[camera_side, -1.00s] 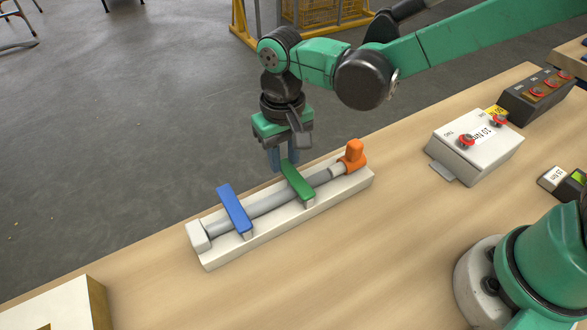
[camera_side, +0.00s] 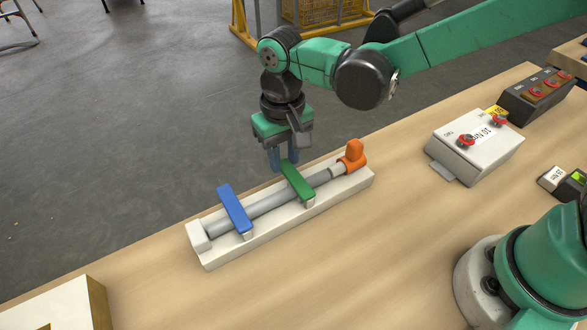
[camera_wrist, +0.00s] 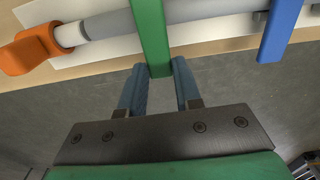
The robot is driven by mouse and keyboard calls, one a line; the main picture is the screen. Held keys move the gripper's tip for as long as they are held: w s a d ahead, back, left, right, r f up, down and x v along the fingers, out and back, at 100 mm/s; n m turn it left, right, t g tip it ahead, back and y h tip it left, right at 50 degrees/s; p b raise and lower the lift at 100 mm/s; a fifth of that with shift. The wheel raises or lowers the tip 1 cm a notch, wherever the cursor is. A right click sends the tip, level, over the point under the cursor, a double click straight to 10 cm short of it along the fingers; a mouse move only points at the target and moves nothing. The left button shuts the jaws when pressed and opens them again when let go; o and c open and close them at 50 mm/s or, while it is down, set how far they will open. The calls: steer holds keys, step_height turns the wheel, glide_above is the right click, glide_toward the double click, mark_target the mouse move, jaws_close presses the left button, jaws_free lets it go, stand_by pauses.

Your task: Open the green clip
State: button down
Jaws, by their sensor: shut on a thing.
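The green clip (camera_side: 297,183) lies across the grey tube (camera_side: 273,202) on the white holder (camera_side: 214,259); it looks closed over the tube. My gripper (camera_side: 284,162) is at the clip's far end, with its blue fingers pointing down. In the wrist view the green clip (camera_wrist: 151,35) reaches down between the two fingertips of my gripper (camera_wrist: 160,73). The fingers are shut on that end, though the contact itself is hard to see.
A blue clip (camera_side: 234,209) crosses the tube to the left, and an orange part (camera_side: 353,157) stands at the right end. A white box with red buttons (camera_side: 474,145) is farther right. The front of the table (camera_side: 330,260) is clear.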

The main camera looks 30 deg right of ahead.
mark_target(305, 191)
steer(key=shift+s+r, duration=0.1)
steer(key=shift+r, duration=0.05)
steer(key=r+t, duration=0.1)
steer(key=s+t, duration=0.1)
steer(key=t, duration=0.1)
steer(key=shift+r+t, duration=0.3)
steer(key=shift+r, duration=0.05)
steer(key=s+r+t, duration=0.1)
steer(key=t, duration=0.1)
steer(key=shift+s+r+t, duration=0.15)
steer(key=shift+t, duration=0.15)
steer(key=t, duration=0.1)
steer(key=s+r+t, duration=0.1)
steer(key=shift+s+a+t, duration=0.1)
steer(key=shift+s+t, duration=0.1)
steer(key=shift+t, duration=0.1)
steer(key=shift+s+r+t, duration=0.2)
steer(key=shift+s+t, duration=0.35)
steer(key=shift+t, duration=0.4)
steer(key=shift+s+r+t, duration=0.15)
steer(key=shift+s+t, duration=0.35)
steer(key=shift+t, duration=0.45)
steer(key=c, duration=0.6)
jaws_free()
steer(key=shift+s, duration=0.1)
steer(key=shift+v, duration=2.75)
